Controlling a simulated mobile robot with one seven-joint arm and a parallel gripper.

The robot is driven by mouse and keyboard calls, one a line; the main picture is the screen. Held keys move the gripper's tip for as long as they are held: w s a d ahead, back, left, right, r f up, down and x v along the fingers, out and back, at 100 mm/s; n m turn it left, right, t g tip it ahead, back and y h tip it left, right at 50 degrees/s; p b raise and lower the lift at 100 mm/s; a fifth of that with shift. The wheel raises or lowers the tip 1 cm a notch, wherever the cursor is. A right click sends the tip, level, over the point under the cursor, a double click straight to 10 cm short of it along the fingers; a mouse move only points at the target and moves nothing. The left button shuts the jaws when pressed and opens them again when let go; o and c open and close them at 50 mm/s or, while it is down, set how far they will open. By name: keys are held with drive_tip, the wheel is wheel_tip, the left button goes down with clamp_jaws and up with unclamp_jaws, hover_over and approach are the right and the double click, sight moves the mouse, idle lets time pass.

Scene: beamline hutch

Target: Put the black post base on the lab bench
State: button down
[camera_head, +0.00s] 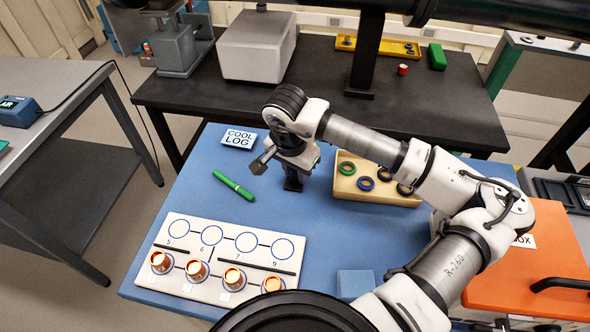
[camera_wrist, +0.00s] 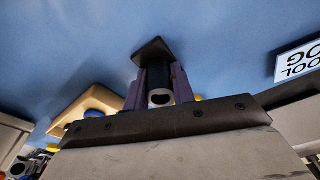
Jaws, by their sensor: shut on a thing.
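The black post base (camera_head: 292,183) is under my gripper (camera_head: 294,168) in the head view, over the blue tabletop (camera_head: 225,158). In the wrist view, the post base (camera_wrist: 153,50) shows its dark, flat foot and post between the two purple fingers of my gripper (camera_wrist: 157,85). The gripper is shut on the post. I cannot tell whether the foot touches the blue surface. Which is the lab bench is not marked.
A tan tray (camera_head: 345,186) with coloured rings stands just right of the gripper. A numbered white board (camera_head: 215,250) with copper-coloured cups is in front. An orange lid (camera_head: 535,265) is at right.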

sight(291, 185)
drive_tip(key=c, duration=1.2)
unclamp_jaws()
drive_tip(key=shift+o, duration=0.2)
drive_tip(key=shift+r+p, duration=0.2)
drive_tip(key=shift+p, duration=0.2)
wheel_tip(291, 185, up, 12)
drive_tip(key=s+a+b, duration=0.1)
drive_tip(key=b, duration=0.1)
drive_tip(key=shift+s+b, duration=0.25)
drive_tip(key=shift+b, duration=0.05)
drive_tip(key=shift+f, duration=0.15)
